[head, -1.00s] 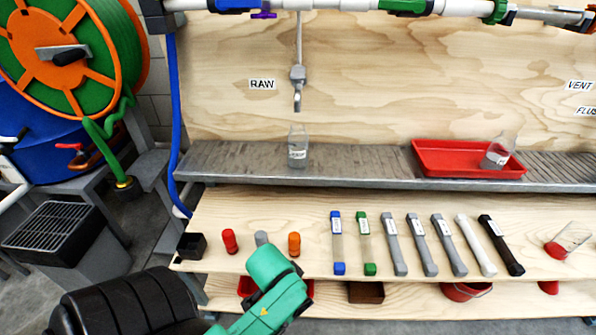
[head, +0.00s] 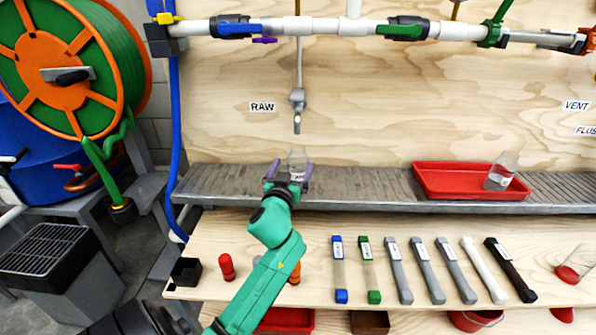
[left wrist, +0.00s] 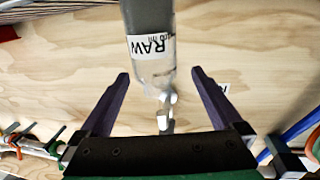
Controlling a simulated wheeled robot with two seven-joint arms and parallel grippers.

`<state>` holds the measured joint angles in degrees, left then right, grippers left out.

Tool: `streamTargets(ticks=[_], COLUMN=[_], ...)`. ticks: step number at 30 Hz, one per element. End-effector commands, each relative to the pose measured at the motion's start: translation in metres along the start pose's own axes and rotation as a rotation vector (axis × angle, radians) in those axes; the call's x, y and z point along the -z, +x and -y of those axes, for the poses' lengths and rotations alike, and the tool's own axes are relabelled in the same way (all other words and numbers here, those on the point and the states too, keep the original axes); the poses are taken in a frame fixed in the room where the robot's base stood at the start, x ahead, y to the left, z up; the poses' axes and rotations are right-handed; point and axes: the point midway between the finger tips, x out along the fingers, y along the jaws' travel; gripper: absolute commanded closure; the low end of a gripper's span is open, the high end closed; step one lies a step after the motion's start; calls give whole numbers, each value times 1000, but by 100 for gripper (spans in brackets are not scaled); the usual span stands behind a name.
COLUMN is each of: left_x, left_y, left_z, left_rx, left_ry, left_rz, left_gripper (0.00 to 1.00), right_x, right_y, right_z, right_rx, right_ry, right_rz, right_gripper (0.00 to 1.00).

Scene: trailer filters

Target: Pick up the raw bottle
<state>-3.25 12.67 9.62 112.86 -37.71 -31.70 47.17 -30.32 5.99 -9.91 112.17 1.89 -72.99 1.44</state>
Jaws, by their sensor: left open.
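The raw bottle (head: 297,161) is clear with a white label and stands upright on the grey slatted shelf, below the small tap under the RAW sign. My left gripper (head: 288,173) is at the shelf, with its purple fingers on either side of the bottle's lower part. In the left wrist view the bottle (left wrist: 150,45) shows its RAW label upside down. There the left gripper (left wrist: 160,80) is open, its fingers spread with gaps to the bottle on both sides. My right gripper is not in view.
The tap (head: 297,105) hangs just above the bottle. A red tray (head: 440,192) with another clear bottle (head: 500,172) sits to the right on the shelf. Several tubes lie on the lower wooden shelf. A blue hose (head: 174,130) runs down at the left.

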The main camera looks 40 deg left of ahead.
Motion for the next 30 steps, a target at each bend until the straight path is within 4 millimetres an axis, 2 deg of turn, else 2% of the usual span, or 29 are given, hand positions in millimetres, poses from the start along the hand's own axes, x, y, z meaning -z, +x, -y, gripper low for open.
streamTargets(ticks=[12, 19, 23, 24, 27, 30], left_x=[-1, 0, -1, -1, 0, 0], left_y=[66, 70, 69, 69, 69, 69], left_z=[-6, -6, -6, -6, -7, -7], left_rx=[0, -1, -1, -1, -1, -1], left_ry=[0, 0, 0, 0, 0, 0], left_rz=[2, 3, 4, 4, 3, 3], left_gripper=[0, 0, 50, 65, 100, 100], right_x=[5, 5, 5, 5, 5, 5], right_y=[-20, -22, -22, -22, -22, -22], right_z=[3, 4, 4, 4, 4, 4], right_rx=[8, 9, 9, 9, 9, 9], right_ry=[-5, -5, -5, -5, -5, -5], right_rz=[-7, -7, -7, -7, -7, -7], right_gripper=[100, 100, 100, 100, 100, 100])
